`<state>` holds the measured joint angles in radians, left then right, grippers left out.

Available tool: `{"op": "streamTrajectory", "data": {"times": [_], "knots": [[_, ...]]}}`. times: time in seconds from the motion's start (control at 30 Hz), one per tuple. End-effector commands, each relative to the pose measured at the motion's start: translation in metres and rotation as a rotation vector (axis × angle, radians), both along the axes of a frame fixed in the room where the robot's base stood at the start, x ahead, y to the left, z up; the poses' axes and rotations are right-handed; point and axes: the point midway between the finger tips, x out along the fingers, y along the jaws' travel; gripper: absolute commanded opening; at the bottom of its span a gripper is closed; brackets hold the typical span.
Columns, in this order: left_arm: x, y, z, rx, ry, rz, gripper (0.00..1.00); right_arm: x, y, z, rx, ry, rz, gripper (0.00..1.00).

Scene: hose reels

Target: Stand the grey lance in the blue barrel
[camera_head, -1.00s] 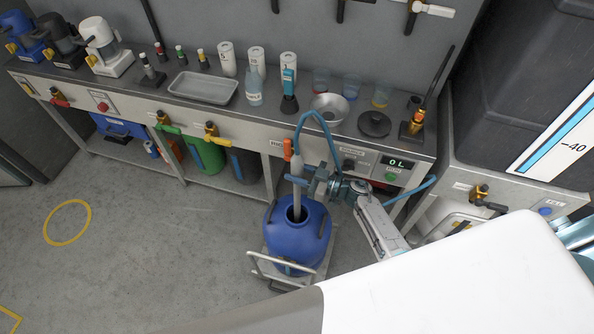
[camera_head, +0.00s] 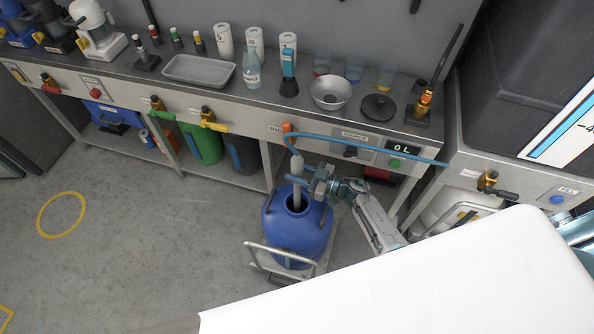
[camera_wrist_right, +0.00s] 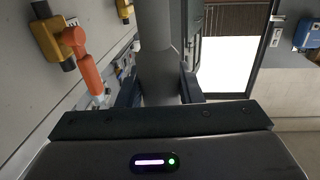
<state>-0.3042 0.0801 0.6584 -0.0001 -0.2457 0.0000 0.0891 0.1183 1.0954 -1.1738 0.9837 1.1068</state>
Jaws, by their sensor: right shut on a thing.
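The grey lance (camera_head: 297,195) stands about upright, its lower end in the dark mouth of the blue barrel (camera_head: 299,236). Whether it touches the bottom is hidden inside the barrel. My right gripper (camera_head: 300,181) is shut on the lance just above the mouth, coming in from the right. In the right wrist view the lance (camera_wrist_right: 158,45) is a thick grey cylinder between my two dark fingers. A blue hose (camera_head: 370,143) runs from the lance's top off to the right. My left gripper is not in view.
The barrel stands on a trolley with a metal handle (camera_head: 268,248). Behind it is a bench (camera_head: 225,106) with an orange hook-like fitting (camera_head: 287,133), also in the right wrist view (camera_wrist_right: 86,68). Open floor (camera_head: 150,235) lies to the left.

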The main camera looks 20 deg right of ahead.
Motion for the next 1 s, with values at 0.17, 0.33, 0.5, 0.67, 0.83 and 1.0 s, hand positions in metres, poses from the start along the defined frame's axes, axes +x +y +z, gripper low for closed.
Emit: {"op": "streamTrajectory", "data": {"times": [0.17,0.33,0.5,0.67,0.83,1.0], "knots": [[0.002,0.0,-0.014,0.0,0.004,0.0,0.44,0.001,0.0,-0.017,0.0,-0.001,0.0,0.0],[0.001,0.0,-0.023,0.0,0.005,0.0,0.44,0.001,0.0,-0.03,0.0,-0.001,0.0,0.0],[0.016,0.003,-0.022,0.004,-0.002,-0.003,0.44,0.001,0.0,-0.041,0.0,-0.001,0.0,0.0],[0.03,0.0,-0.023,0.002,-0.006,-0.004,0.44,0.001,0.0,-0.052,0.001,-0.001,0.0,0.0],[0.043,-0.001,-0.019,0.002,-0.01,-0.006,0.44,0.001,0.0,-0.058,0.0,-0.001,0.0,0.0],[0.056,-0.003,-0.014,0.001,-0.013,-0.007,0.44,0.001,0.0,-0.064,0.001,-0.002,0.0,0.0]]}}
